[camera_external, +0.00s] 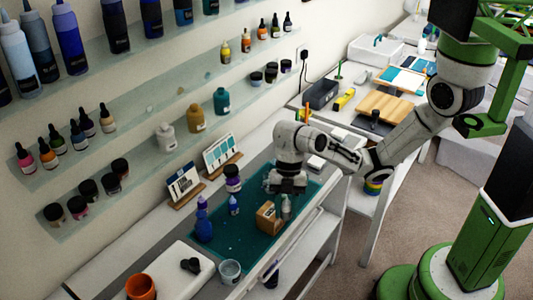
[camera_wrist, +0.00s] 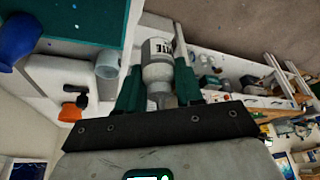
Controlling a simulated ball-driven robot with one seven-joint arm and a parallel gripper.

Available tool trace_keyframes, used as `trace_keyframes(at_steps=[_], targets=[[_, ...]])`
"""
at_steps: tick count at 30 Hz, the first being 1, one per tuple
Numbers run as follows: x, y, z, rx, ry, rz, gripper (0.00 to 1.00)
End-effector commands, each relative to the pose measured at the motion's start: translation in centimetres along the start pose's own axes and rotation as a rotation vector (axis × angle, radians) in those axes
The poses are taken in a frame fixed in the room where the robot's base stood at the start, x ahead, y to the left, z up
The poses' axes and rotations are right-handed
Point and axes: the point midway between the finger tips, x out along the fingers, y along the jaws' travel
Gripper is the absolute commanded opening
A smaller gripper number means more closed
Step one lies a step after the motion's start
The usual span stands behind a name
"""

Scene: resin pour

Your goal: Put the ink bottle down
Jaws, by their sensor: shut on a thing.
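The ink bottle, grey-white with a white label, shows between my fingers in the wrist view (camera_wrist: 158,66). In the external view the pale ink bottle (camera_external: 286,208) hangs upright under my gripper (camera_external: 287,190), right beside a small wooden block (camera_external: 268,219). My gripper also shows in the wrist view (camera_wrist: 158,84), its two green fingers shut on the bottle's narrow part. The bottle's base is at or just above the teal mat (camera_external: 240,248); I cannot tell whether it touches.
A blue bottle (camera_external: 203,226), a small blue dropper bottle (camera_external: 234,206) and a dark jar (camera_external: 233,183) stand left of my gripper. A clear cup (camera_external: 230,271) and an orange cup (camera_external: 141,287) stand near the front. The mat's front left is mostly bare.

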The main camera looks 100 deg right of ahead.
Motion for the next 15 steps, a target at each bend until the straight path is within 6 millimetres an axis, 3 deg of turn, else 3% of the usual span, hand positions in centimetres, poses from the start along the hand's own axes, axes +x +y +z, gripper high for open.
trace_keyframes(at_steps=[7, 15], targets=[[0.5, -0.4, -0.8, -0.037, 0.002, -0.018, 0.06], [1.8, 2.0, -1.1, -0.036, 0.003, -0.020, 0.06]])
